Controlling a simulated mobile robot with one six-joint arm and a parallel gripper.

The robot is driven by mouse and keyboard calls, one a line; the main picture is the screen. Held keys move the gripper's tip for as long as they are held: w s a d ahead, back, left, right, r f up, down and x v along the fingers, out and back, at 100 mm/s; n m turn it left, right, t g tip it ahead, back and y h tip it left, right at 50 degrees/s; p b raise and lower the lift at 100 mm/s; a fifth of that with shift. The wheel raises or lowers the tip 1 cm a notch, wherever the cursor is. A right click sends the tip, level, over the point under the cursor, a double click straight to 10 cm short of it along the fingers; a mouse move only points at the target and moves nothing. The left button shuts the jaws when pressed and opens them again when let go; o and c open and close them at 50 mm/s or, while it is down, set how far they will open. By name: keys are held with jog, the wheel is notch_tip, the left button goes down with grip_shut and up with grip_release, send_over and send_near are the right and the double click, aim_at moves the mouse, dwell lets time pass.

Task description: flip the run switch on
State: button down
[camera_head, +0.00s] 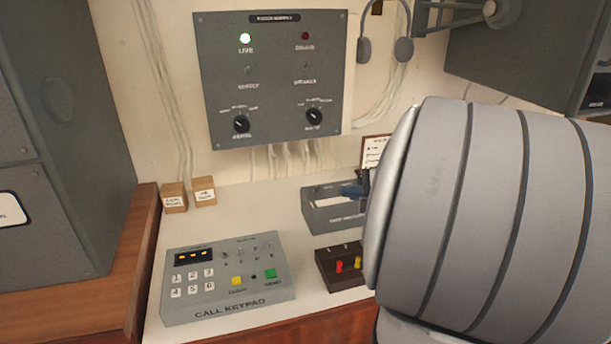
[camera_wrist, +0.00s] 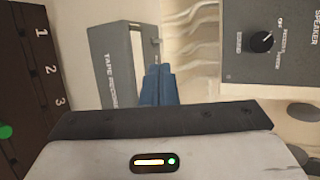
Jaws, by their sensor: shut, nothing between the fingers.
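No label reading "run" is legible, so I cannot tell which control is the run switch. The grey wall panel (camera_head: 272,85) has a lit green lamp (camera_head: 245,38), a dark red lamp (camera_head: 305,36), small toggles and two black knobs. In the wrist view, the blue fingers (camera_wrist: 157,84) are together, in front of that tray (camera_wrist: 112,62).
A dark brown block (camera_head: 330,279) with red and yellow pegs stands in front of the tray; its numbered face (camera_wrist: 38,75) shows in the wrist view. Two small tan boxes (camera_head: 174,198) stand at the back left. A headset (camera_head: 403,50) hangs right of the panel. My arm hides the desk's right side.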

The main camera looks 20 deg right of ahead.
aim_at(325, 199)
jog(key=x, duration=0.9)
jog(key=shift+w+a+f, duration=0.1)
jog(key=shift+w+f, duration=0.15)
jog(key=shift+w, duration=0.1)
jog(key=shift+r, duration=0.1)
jog(key=shift+r+p, duration=0.2)
jog(key=shift+p, duration=0.55)
jog(key=shift+g, duration=0.4)
